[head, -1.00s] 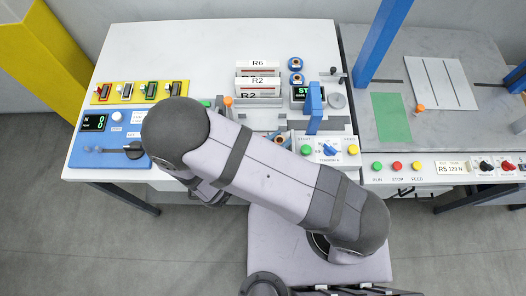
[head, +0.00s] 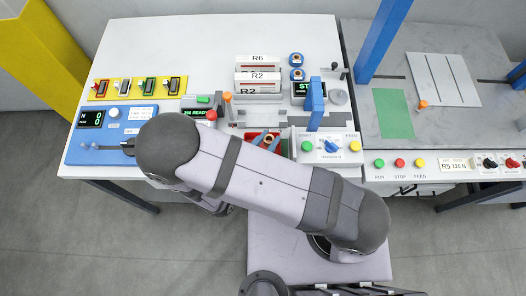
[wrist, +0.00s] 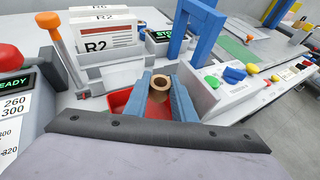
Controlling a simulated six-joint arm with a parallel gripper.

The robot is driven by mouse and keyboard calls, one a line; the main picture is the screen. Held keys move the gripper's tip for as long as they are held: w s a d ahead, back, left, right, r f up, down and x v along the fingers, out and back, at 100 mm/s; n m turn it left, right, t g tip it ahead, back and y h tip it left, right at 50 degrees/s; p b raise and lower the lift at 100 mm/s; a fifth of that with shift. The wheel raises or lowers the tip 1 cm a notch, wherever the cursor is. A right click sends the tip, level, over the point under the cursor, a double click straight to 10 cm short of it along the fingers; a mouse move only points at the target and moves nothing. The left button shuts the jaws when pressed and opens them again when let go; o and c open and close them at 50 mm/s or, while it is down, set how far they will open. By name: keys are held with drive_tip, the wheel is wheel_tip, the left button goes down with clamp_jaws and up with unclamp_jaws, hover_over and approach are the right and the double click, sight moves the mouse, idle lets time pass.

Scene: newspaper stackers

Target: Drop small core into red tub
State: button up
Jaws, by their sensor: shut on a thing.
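The small core (wrist: 159,84) is a short brown hollow tube, held between the two blue fingers of my gripper (wrist: 158,97) in the wrist view. The red tub (wrist: 118,101) lies below and around the fingers, with its left part showing and much of it hidden by them. In the head view my gripper (head: 267,141) is over the red tub (head: 284,148), with the brown core (head: 268,139) between its fingertips. I cannot tell how far the core is above the tub's floor.
A white control box (head: 329,145) stands right of the tub, with a blue upright frame (head: 315,104) behind it. An orange-topped lever (head: 228,104) and R2 holder (head: 258,82) stand behind left. Two blue-ringed rolls (head: 297,67) lie farther back.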

drive_tip(key=shift+f+b, duration=0.85)
drive_tip(key=shift+f, duration=0.6)
drive_tip(key=o, duration=1.1)
drive_tip(key=shift+r, duration=0.1)
drive_tip(key=shift+s+a+r+p, duration=0.25)
drive_tip(key=shift+s+a+p, duration=0.05)
drive_tip(key=shift+s, duration=0.15)
drive_tip(key=shift+p+v, duration=1.05)
drive_tip(key=shift+v, duration=2)
drive_tip(key=shift+f, duration=0.1)
